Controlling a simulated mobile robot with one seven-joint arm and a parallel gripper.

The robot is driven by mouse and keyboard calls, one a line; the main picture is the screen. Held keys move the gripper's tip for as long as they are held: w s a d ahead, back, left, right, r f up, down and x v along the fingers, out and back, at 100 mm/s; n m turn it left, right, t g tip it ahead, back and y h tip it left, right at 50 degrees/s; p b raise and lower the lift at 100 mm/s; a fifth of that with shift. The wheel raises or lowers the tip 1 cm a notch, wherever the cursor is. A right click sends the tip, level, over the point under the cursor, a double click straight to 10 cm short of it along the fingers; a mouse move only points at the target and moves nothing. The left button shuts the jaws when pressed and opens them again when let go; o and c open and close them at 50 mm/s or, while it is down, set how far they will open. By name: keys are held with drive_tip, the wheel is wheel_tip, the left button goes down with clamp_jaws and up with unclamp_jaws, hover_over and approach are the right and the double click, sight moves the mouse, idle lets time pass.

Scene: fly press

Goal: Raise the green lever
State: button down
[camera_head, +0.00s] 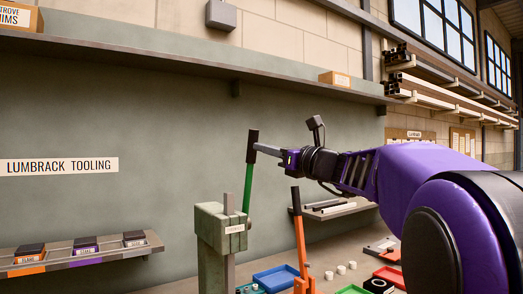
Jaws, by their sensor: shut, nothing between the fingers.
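The green lever (247,188) stands nearly upright, tilted slightly right at its top, with a black grip (252,144) at its upper end. Its lower end meets the right side of a grey-green block (220,228) on a post. My gripper (260,148) reaches in from the right. Its fingers are shut with nothing between them, and their tips are at the right side of the black grip. I cannot tell whether they touch it.
An orange lever (300,240) stands right of the block, below my arm. A blue tray (275,277), a red tray (389,275) and small white cylinders (340,270) lie on the bench. A shelf (80,258) with labelled blocks is at left. A long shelf (200,62) runs above.

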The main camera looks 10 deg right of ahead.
sight(252, 142)
drive_tip(key=shift+r, duration=0.1)
drive_tip(key=shift+g+h, duration=0.3)
drive_tip(key=shift+g, duration=0.3)
drive_tip(key=w+p, duration=0.1)
drive_tip(key=p, duration=0.1)
drive_tip(key=w+a+r+p, duration=0.1)
drive_tip(key=w+p, duration=0.1)
drive_tip(key=p, duration=0.1)
drive_tip(key=w+a+p, duration=0.1)
drive_tip(key=w+p, duration=0.1)
drive_tip(key=p, duration=0.1)
drive_tip(key=shift+w+a+r, duration=0.1)
drive_tip(key=shift+r, duration=0.15)
